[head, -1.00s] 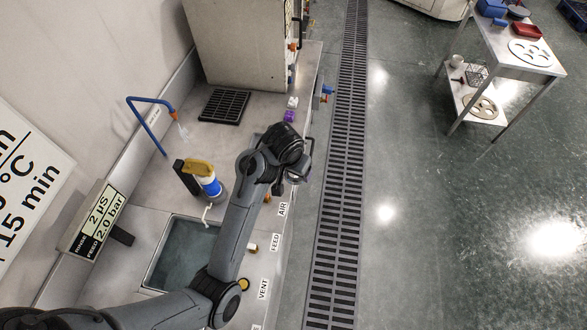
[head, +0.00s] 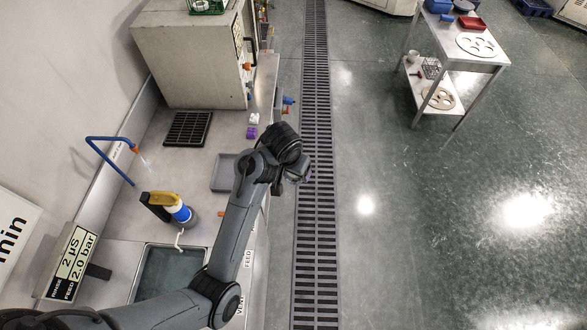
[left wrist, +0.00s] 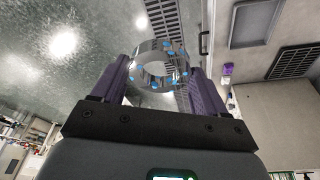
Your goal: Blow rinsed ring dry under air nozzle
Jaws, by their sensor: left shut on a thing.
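My left gripper (left wrist: 160,72) is shut on a shiny metal ring (left wrist: 177,62), which sits between its two purple fingers. Blue droplets dot the ring's surface. In the head view my left gripper (head: 300,172) is out past the bench's right edge, over the floor drain; the ring is mostly hidden there. The air nozzle (head: 134,148) is the orange tip of a bent blue pipe at the back left of the bench, with a pale jet below it. The gripper and ring are well to the right of it. My right gripper is not in view.
A black grate (head: 187,128) and a grey tray (head: 219,176) lie on the bench. A large grey cabinet (head: 190,65) stands behind. A steel trolley (head: 470,62) stands far right.

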